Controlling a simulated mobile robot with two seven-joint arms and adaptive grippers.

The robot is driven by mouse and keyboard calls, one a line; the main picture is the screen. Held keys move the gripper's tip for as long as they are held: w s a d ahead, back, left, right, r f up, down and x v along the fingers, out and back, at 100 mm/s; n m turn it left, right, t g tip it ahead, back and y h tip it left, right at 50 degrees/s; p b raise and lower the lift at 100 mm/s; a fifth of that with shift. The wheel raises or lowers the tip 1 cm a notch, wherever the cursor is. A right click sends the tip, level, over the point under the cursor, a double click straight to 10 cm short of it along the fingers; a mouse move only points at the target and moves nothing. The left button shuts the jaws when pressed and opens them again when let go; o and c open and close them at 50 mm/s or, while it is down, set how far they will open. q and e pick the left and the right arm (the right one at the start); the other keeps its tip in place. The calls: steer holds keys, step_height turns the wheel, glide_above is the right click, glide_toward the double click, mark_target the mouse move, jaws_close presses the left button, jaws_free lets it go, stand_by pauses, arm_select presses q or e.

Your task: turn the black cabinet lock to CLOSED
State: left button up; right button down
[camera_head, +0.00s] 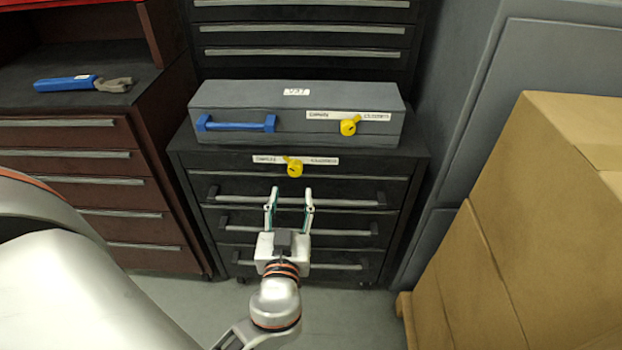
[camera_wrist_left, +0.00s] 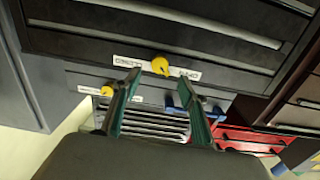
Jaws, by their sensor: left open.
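The black cabinet (camera_head: 415,170) has a yellow lock (camera_head: 295,168) on its top front strip, between two white label parts, the right one seeming to read CLOSED. The lock's small lever points up and left, toward the left label. In the left wrist view, which is upside down, the lock (camera_wrist_left: 160,66) shows just beyond the fingertips. My left gripper (camera_head: 291,192) is open and empty, in front of the cabinet and just below the lock in the head view. Its fingers (camera_wrist_left: 158,78) look apart from the lock. My right gripper is not in view.
A grey box (camera_head: 225,96) with a blue handle (camera_head: 236,123) and its own yellow lock (camera_head: 348,127) stands on the cabinet. Drawer handles (camera_head: 345,202) jut out below the lock. Cardboard boxes (camera_head: 540,220) stand at right; blue-handled pliers (camera_head: 68,83) lie at left.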

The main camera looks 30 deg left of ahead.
mark_target(295, 172)
arm_select(q)
steer(key=x, duration=0.3)
steer(key=p+x, duration=0.1)
steer(key=shift+w+a+r, duration=0.1)
steer(key=shift+w+r, duration=0.15)
steer(key=shift+x, duration=1.1)
steer(key=shift+w+a+f, duration=0.15)
steer(key=shift+w+a, duration=0.15)
steer(key=shift+w, duration=0.1)
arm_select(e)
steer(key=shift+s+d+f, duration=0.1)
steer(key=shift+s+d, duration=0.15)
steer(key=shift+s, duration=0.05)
arm_select(q)
steer(key=c, duration=1.1)
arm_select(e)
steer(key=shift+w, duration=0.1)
